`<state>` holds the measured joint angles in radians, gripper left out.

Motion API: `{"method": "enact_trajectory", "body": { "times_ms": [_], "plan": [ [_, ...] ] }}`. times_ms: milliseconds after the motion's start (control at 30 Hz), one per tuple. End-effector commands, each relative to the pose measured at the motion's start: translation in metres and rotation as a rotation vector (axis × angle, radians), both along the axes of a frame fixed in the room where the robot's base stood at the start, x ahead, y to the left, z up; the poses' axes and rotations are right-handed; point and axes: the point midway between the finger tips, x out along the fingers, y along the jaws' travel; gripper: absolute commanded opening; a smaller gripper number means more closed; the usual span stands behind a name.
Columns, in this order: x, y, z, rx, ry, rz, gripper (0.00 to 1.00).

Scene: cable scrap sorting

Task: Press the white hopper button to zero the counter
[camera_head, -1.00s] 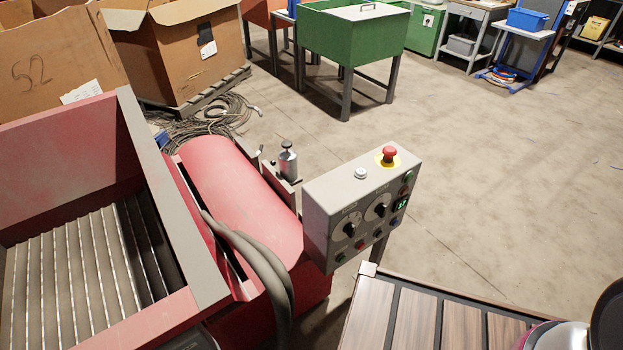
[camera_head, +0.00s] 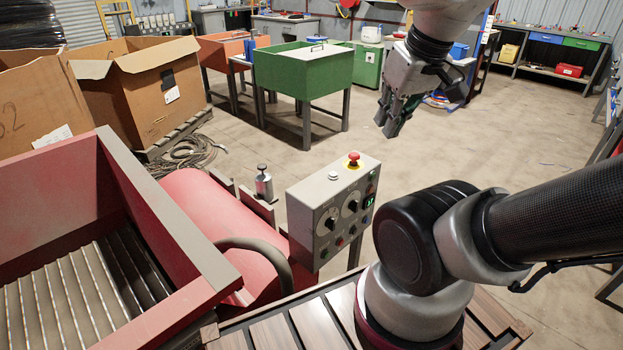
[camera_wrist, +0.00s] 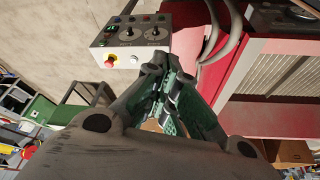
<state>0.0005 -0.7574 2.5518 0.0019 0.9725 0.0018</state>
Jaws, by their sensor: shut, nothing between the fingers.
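The white button (camera_head: 333,176) sits on top of the grey control box (camera_head: 318,200), left of a red mushroom button (camera_head: 353,159) on a yellow base. In the wrist view the white button (camera_wrist: 134,59) shows on the same box (camera_wrist: 133,35), beside the red button (camera_wrist: 111,60). The box's front carries two black dials and a small green display (camera_head: 369,201). My gripper (camera_head: 388,128) is shut and empty, up and to the right of the box in the head view, apart from it. In the wrist view its fingers (camera_wrist: 162,90) point toward the box and the red machine.
The red hopper (camera_head: 170,225) with a slatted bed stands left of the box. A green bin (camera_head: 303,72) and cardboard boxes (camera_head: 160,90) stand further back.

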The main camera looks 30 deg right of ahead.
Motion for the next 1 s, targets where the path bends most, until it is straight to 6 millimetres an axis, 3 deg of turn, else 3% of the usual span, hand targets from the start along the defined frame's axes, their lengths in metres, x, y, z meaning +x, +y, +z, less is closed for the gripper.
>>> {"method": "enact_trajectory", "body": {
  "times_ms": [267, 367, 467, 600, 733, 900, 1000],
  "plan": [
    [0.001, 0.001, -0.001, 0.007, 0.003, -0.005, 0.0],
    [0.01, 0.006, -0.004, 0.056, 0.023, -0.04, 0.0],
    [0.031, 0.017, -0.013, 0.169, 0.062, -0.129, 0.0],
    [0.085, 0.033, -0.034, 0.413, 0.125, -0.353, 0.0],
    [0.149, 0.033, -0.063, 0.653, 0.161, -0.622, 0.0],
    [0.229, 0.004, -0.115, 0.928, 0.174, -1.004, 0.0],
    [0.264, -0.021, -0.148, 1.051, 0.169, -1.206, 0.0]
  ]
}}
